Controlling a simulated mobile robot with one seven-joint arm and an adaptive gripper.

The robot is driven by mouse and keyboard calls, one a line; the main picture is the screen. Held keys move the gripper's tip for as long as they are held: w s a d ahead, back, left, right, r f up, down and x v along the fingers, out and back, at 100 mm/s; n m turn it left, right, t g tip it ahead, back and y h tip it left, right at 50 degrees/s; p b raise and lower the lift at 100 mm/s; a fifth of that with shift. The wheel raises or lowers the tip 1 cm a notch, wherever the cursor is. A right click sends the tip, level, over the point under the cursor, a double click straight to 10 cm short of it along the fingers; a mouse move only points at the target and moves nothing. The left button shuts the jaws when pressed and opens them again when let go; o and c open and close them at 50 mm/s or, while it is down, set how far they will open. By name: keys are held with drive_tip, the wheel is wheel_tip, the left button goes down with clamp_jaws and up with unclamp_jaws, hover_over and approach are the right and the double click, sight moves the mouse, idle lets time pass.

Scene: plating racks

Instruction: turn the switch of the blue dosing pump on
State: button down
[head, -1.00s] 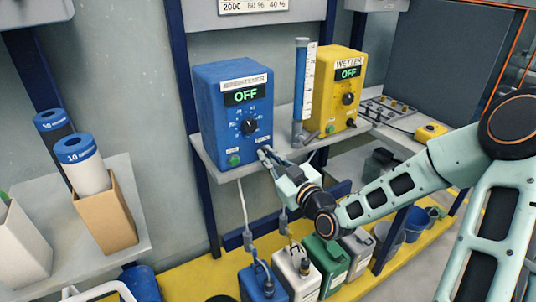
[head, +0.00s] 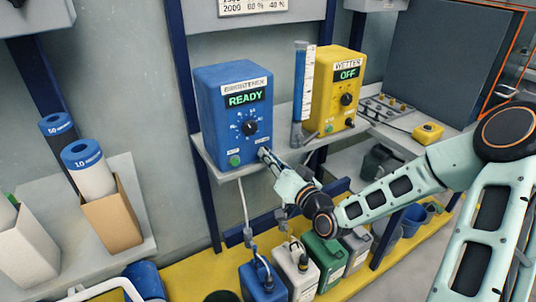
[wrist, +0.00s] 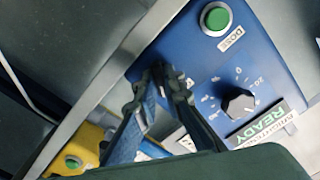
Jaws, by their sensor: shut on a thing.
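The blue dosing pump (head: 211,115) stands on a shelf. Its lit display (head: 244,99) reads READY and a black dial (head: 250,128) sits below it. In the wrist view the pump's face (wrist: 200,70) fills the upper right, with the green DOSE button (wrist: 216,19) and the dial (wrist: 238,102). My gripper (head: 264,154) is at the lower right corner of the pump's face. In the wrist view its fingertips (wrist: 165,75) are close together against the panel, shut on the small switch, which the fingers hide.
The yellow pump (head: 325,95) labelled WETTER reads OFF, right of a clear measuring tube (head: 302,95). Several canisters, among them a blue one (head: 262,284) and a green one (head: 325,258), stand below on a yellow ledge. Cardboard boxes with rolls (head: 112,222) stand at left.

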drive_tip(key=shift+f+m, duration=0.1)
drive_tip(key=shift+m, duration=0.3)
drive_tip(key=c, duration=2)
unclamp_jaws()
drive_tip(key=shift+c, duration=0.2)
drive_tip(key=v, duration=0.7)
drive_tip(key=shift+s+d, duration=0.15)
drive_tip(key=shift+s, duration=0.1)
